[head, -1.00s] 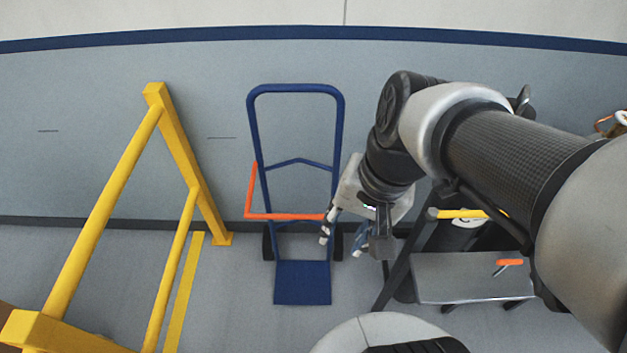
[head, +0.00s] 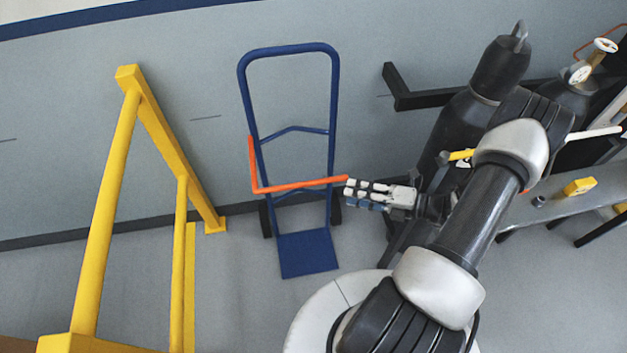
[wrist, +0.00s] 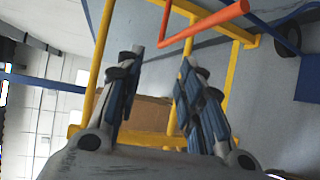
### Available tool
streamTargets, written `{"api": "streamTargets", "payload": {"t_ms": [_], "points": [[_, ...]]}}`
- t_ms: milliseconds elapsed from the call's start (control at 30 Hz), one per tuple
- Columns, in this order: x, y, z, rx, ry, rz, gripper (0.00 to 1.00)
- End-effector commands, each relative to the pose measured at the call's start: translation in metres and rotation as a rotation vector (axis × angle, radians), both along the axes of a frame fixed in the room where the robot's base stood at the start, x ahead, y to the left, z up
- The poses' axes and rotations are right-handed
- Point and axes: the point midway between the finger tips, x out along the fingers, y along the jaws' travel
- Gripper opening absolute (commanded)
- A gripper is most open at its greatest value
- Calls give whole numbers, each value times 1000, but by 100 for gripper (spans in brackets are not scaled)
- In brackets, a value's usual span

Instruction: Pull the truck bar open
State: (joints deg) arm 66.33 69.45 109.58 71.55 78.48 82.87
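The orange bar (head: 300,186) is L-shaped. It crosses the front of the blue hand truck (head: 334,120), with its short leg rising along the truck's left upright. My gripper (head: 350,190) is at the bar's right end, fingers pointing left. In the wrist view the fingers (wrist: 165,60) stand apart with an empty gap between them. The bar (wrist: 205,25) shows there at the top, its near end up and right of the fingertips. I cannot tell whether a finger touches the bar.
A yellow frame (head: 108,200) stands left of the truck. Dark cylinders (head: 468,125) and a grey bench (head: 550,203) with a yellow block (head: 580,186) are on the right. A round white body (head: 310,315) is at the bottom. Floor between truck and yellow frame is clear.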

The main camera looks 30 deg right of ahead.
Motion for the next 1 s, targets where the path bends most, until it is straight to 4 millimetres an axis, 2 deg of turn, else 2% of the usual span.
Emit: {"api": "streamTargets", "payload": {"t_ms": [33,133,233,367,567,1000], "points": [[-6,-7,-19,74,31,-75,35],[-12,-18,-41,182,73,-182,35],[-16,-23,-54,243,95,-243,35],[-12,-22,-59,269,104,-265,35],[16,-5,-64,269,105,-258,35],[98,42,-77,264,102,-258,35]]}}
